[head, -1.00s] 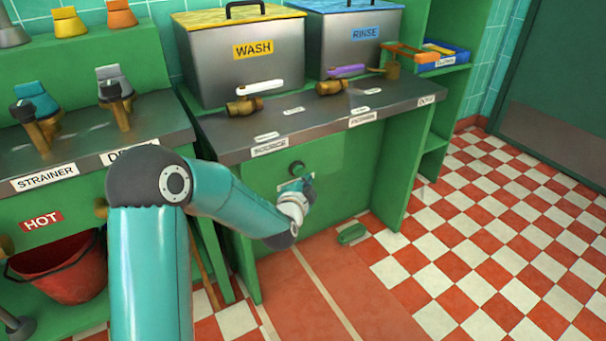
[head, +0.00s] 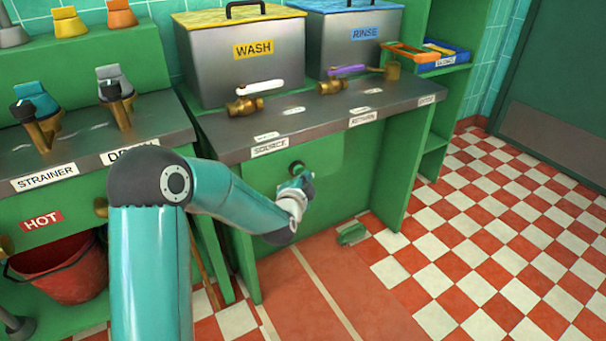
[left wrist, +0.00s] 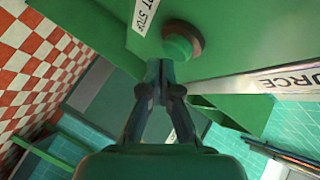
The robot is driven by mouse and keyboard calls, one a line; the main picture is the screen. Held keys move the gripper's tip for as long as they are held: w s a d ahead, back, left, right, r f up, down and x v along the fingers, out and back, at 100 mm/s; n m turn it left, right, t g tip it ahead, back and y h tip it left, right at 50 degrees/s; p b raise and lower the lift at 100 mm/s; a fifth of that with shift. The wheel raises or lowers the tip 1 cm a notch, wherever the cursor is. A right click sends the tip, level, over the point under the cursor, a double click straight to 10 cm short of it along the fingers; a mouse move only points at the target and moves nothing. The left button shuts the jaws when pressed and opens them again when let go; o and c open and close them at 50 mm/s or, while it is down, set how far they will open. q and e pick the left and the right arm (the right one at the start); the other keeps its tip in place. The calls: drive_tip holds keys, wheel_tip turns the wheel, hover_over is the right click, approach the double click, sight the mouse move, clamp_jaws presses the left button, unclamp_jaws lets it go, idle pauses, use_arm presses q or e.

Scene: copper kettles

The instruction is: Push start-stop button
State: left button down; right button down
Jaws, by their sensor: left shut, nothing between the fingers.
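The start-stop button (left wrist: 177,48) is a green round cap in a brown ring on the green panel under the counter. In the head view the left gripper (head: 305,181) is just below the knob, partly hiding the panel. My right gripper is not in view.
Above the panel is a grey counter (head: 222,143) with brass taps and WASH (head: 212,75) and RINSE (head: 318,58) tanks. A red bucket (head: 60,272) stands at lower left. A small green item (head: 351,234) lies on the floor. The checkered floor at right is clear.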

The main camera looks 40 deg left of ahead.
use_arm(q)
drive_tip(key=shift+w+a, duration=0.15)
drive_tip(key=shift+a, duration=0.3)
idle(0.7)
drive_tip(key=shift+d, duration=0.1)
drive_tip(key=shift+s+d, duration=0.35)
drive_tip(key=shift+d, duration=0.4)
drive_tip(key=s+d, duration=0.2)
drive_tip(key=d, duration=0.3)
drive_tip(key=shift+s+d, duration=0.15)
drive_tip(key=shift+d, duration=0.15)
idle(0.5)
